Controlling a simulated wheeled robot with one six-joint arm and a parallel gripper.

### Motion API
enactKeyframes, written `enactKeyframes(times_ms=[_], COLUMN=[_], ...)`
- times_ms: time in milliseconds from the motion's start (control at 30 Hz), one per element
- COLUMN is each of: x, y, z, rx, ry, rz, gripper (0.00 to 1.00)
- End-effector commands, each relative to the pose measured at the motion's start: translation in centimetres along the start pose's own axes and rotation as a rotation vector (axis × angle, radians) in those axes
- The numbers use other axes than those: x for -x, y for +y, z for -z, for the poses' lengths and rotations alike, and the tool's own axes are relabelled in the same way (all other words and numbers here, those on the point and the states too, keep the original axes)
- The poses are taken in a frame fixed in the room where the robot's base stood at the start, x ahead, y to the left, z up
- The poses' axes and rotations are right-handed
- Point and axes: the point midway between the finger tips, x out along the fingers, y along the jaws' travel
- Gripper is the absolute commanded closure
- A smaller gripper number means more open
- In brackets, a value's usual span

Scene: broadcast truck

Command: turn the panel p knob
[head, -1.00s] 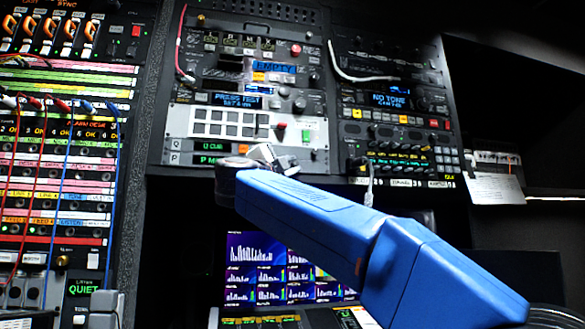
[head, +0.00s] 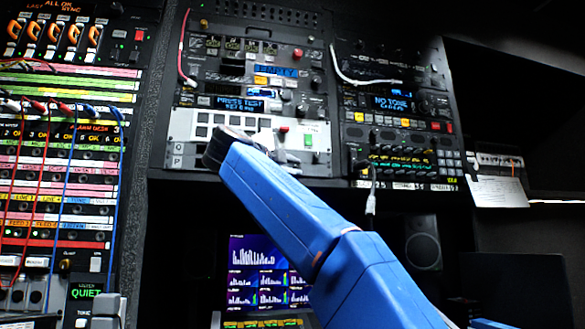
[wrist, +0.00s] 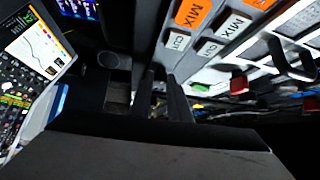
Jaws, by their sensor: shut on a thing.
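Panel P is the lower row of the white unit in the head view, marked by its P label (head: 178,160); the Q label is just above it. My blue arm and dark wrist cover much of this row, and the knob itself is hidden. In the wrist view the two dark fingers of my gripper (wrist: 161,76) stand close together at the panel's face. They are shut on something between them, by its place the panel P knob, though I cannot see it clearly.
Beside the fingers in the wrist view are MIX and CUT keys (wrist: 212,47) and a red cap (wrist: 239,84). In the head view a red button (head: 284,129) and green button (head: 308,141) sit right of my wrist. A lit monitor (head: 258,270) stands below.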

Motion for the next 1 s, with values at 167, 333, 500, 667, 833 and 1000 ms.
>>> enactKeyframes(times_ms=[167,333,500,667,833,1000], x=[0.0,-0.1,0.0,0.0,0.8,3.3], y=[0.2,0.2,0.1,0.1,0.1,0.0], z=[0.0,0.1,0.0,0.0,-0.1,0.0], rx=[0.0,0.001,0.001,0.001,0.002,0.001], ry=[0.003,0.004,0.003,0.002,0.0,-0.002], rz=[-0.005,-0.005,-0.003,-0.002,-0.001,-0.001], gripper=[1.0,0.81,0.65,0.65,0.65,0.65])
